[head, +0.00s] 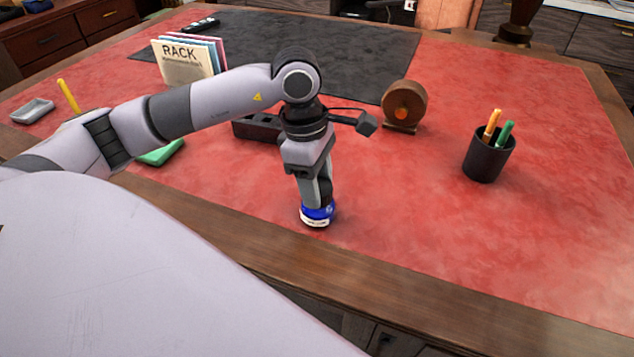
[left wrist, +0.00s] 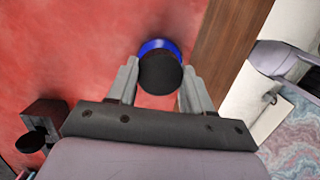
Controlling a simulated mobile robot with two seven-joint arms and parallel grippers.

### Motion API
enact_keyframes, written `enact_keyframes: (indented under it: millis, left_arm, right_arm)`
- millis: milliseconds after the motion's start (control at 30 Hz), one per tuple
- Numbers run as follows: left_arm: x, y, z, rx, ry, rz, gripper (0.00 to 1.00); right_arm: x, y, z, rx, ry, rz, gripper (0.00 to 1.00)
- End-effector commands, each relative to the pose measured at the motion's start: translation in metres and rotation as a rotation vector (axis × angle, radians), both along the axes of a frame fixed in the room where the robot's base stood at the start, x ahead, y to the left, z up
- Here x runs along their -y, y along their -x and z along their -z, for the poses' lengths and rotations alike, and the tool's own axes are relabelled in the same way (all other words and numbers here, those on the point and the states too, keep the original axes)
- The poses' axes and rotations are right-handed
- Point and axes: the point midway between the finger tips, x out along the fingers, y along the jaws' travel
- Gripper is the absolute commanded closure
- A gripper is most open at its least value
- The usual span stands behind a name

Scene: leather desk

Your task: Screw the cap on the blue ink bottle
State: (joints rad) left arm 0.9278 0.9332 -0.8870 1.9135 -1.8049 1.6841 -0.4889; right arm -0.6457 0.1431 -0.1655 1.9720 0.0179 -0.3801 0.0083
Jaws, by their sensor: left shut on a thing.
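The blue ink bottle (head: 318,214) stands upright on the red desk top near its front edge, with a white label low on its side. My left gripper (head: 319,196) points down right above it, its fingers on either side of the black cap (left wrist: 160,74) and shut on it. In the left wrist view the cap covers most of the bottle, and only a blue rim (left wrist: 160,45) shows past it. The cap sits on or just over the bottle's mouth; I cannot tell how tightly. My right gripper is not in view.
A black pen cup (head: 488,158) stands to the right, and a round brown wooden object (head: 404,106) behind it to the left. A dark box (head: 256,127) lies behind my gripper. Paper rack (head: 184,62) is at the back left.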

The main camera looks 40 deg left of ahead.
Motion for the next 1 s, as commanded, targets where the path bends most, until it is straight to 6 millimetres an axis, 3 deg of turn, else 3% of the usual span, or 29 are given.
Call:
enact_keyframes:
  millis: [233,600,1000]
  left_arm:
    - [0.000,0.001,0.004,-0.006,-0.002,0.038,0.78]
    - [0.000,0.001,0.003,-0.007,-0.002,0.336,0.78]
    - [0.000,0.000,0.003,-0.007,-0.002,0.376,0.78]
  right_arm:
    - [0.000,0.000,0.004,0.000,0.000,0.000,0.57]
    - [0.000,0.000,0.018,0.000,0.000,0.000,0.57]
    - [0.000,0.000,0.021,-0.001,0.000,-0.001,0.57]
